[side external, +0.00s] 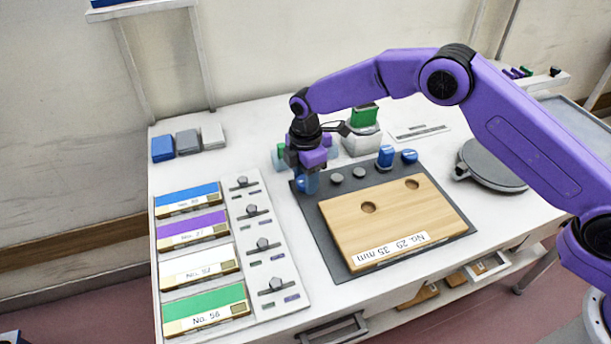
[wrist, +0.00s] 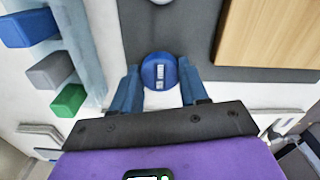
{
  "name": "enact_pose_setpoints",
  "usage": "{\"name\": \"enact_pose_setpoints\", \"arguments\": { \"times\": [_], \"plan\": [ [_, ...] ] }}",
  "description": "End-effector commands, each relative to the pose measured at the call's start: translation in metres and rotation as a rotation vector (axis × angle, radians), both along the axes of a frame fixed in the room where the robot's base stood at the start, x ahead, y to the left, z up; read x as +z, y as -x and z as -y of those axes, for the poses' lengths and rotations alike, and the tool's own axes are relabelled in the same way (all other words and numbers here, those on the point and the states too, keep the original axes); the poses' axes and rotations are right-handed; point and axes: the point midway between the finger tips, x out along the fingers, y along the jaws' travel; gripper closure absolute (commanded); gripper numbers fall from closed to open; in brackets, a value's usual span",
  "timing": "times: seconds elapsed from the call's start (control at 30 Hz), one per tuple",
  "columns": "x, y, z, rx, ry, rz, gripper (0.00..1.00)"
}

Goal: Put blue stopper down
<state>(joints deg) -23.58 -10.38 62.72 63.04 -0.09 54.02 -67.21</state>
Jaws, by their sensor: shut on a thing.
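The blue stopper (wrist: 160,72) is a round blue piece with a pale marked strip on top. It sits between the two blue fingers of my gripper (wrist: 160,78) in the wrist view. In the side view my gripper (side external: 307,182) points down at the back left corner of the dark grey mat (side external: 334,240), shut on the stopper (side external: 300,185). The stopper is partly hidden by the fingers there, and I cannot tell whether its underside touches the mat.
On the mat lie a wooden board (side external: 393,222) with two holes, two grey discs (side external: 337,178) (side external: 359,172) and blue pieces (side external: 385,156) (side external: 409,156). Coloured labelled blocks (side external: 203,312) stand at left. A round grey plate (side external: 492,165) is at right.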

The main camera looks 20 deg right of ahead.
Motion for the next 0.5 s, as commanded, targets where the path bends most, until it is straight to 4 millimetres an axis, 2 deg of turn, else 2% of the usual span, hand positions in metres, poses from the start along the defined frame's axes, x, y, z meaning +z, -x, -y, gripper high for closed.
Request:
{"name": "enact_pose_setpoints", "arguments": {
  "times": [0.17, 0.2, 0.27, 0.3, 0.5],
  "plan": [
    [-0.0028, 0.0000, 0.0002, 0.000, 0.000, -0.001, 0.85],
    [-0.0033, 0.0000, 0.0002, 0.000, 0.000, 0.000, 0.53],
    [-0.0029, -0.0001, 0.0002, 0.000, 0.000, 0.000, 0.33],
    [-0.0028, 0.0000, 0.0002, 0.000, 0.000, 0.000, 0.31],
    [-0.0028, 0.0000, 0.0002, 0.000, 0.000, 0.000, 0.31]
  ]
}}
